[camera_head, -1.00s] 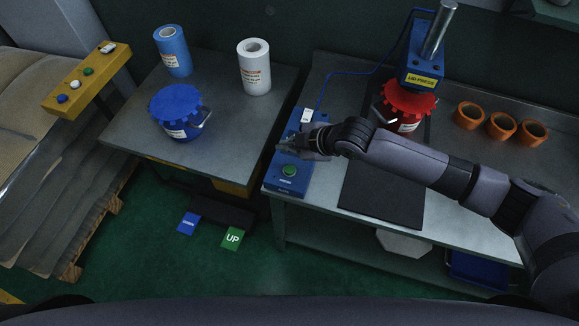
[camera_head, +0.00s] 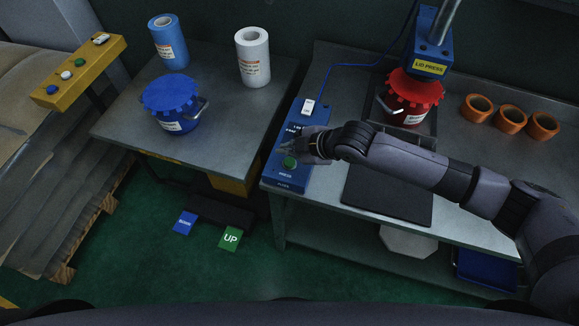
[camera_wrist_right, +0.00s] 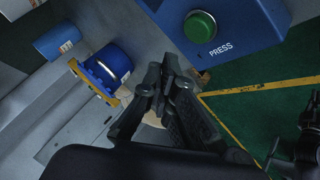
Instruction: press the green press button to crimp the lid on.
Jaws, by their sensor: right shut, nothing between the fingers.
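The green press button (camera_head: 289,162) sits on the blue control box (camera_head: 284,184) at the left end of the right bench. It also shows in the right wrist view (camera_wrist_right: 200,27), above the word PRESS. My right gripper (camera_head: 287,150) is shut and empty, close to the button at its upper side; I cannot tell if it touches. In the wrist view its fingertips (camera_wrist_right: 166,75) appear below the button, apart from it in the picture. The red bucket (camera_head: 408,112) with its red toothed lid (camera_head: 415,86) stands under the blue lid press (camera_head: 430,48). My left gripper is not in view.
A blue bucket (camera_head: 178,124) with a blue lid stands on the left table, with a blue roll (camera_head: 168,43) and a white roll (camera_head: 253,62) behind. A white switch (camera_head: 307,106) is on the control box. Several orange rings (camera_head: 509,118) lie at right. A dark mat (camera_head: 388,196) is clear.

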